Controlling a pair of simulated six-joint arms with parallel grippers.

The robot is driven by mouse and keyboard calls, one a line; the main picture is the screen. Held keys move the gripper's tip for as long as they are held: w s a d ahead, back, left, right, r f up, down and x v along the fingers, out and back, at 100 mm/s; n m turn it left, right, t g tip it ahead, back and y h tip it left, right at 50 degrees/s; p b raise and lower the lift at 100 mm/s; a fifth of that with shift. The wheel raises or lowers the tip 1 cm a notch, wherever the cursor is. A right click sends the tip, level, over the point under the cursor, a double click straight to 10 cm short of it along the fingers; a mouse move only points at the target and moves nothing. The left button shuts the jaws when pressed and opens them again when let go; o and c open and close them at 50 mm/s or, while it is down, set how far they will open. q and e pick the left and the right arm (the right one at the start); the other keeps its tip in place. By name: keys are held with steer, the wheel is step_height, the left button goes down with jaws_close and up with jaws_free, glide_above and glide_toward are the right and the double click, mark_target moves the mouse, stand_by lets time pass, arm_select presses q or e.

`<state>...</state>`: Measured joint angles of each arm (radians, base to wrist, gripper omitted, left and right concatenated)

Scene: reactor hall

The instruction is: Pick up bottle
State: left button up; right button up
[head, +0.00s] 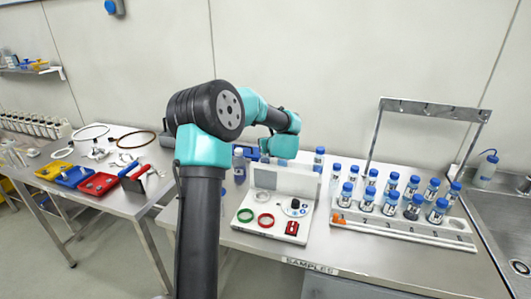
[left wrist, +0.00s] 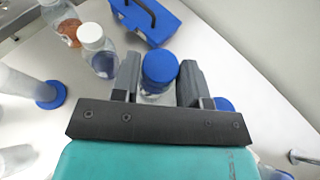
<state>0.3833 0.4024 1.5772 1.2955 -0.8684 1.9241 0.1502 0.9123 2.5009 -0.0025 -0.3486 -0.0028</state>
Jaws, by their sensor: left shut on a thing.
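In the left wrist view, a clear bottle with a blue cap (left wrist: 160,68) stands between the two fingers of my left gripper (left wrist: 158,82). The fingers are shut on it, just below the cap. Its lower body is mostly hidden by the gripper. In the head view my left arm reaches over the steel bench, and its fingers and the held bottle are hidden behind the arm's end and a white panel. My right gripper is in neither view.
Close by are a white-capped bottle (left wrist: 100,52), a bottle with brown contents (left wrist: 66,28) and a blue carrier (left wrist: 148,18). A white tray (head: 243,220) with rings stands in front. A numbered rack (head: 395,228) holds several blue-capped vials. A sink (head: 505,205) lies far right.

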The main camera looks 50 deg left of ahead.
arm_select(q)
steer(key=shift+r, duration=0.15)
step_height(320, 180, up, 10)
steer(key=shift+f, duration=0.1)
stand_by(0.4)
steer(key=o, duration=0.4)
steer(key=shift+c, duration=0.2)
steer(key=c, duration=0.5)
steer(key=shift+o, duration=0.2)
steer(key=shift+d, duration=0.1)
